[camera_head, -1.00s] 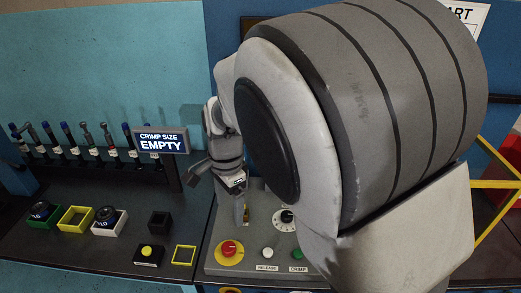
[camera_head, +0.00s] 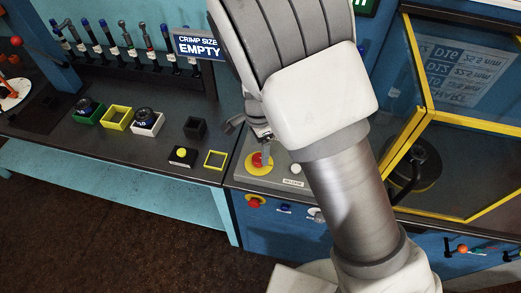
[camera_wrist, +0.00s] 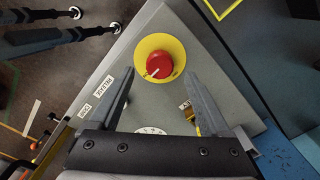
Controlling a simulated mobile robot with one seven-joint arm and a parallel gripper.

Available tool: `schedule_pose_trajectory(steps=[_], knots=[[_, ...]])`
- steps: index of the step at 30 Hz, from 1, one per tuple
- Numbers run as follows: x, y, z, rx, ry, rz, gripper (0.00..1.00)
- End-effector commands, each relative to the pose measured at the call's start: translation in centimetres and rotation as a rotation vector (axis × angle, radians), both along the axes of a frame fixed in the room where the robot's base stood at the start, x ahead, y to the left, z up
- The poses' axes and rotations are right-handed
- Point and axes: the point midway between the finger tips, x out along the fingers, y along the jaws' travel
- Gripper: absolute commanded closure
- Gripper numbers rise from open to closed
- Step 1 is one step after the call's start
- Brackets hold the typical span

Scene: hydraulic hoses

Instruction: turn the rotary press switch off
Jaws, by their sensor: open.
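The rotary switch is a red knob with a white pointer mark on a round yellow plate (camera_wrist: 160,64), set in the grey control panel. It also shows in the head view (camera_head: 258,161), partly covered by my gripper. My gripper (camera_wrist: 160,76) is open and empty. In the wrist view its two fingertips lie to either side of the red knob, seen from above. I cannot tell how far above the knob they are. In the head view my gripper (camera_head: 267,150) is right at the switch, and my arm hides the right part of the panel.
A white button (camera_head: 295,168) and a white dial (camera_wrist: 151,131) share the panel. A second red knob (camera_head: 253,201) is on the blue front face. Coloured square holders, including a yellow frame (camera_head: 215,160), stand to the left. A yellow-framed clear guard (camera_head: 412,135) is at right.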

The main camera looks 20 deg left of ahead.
Motion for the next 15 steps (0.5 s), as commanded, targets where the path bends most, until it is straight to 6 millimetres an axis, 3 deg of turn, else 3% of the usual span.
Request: schedule_pose_trajectory(steps=[6,15], knots=[[0.0,0.0,-3.0,-0.001,0.001,-0.001,0.19],[0.0,0.0,-3.8,0.000,0.000,0.000,0.19]])
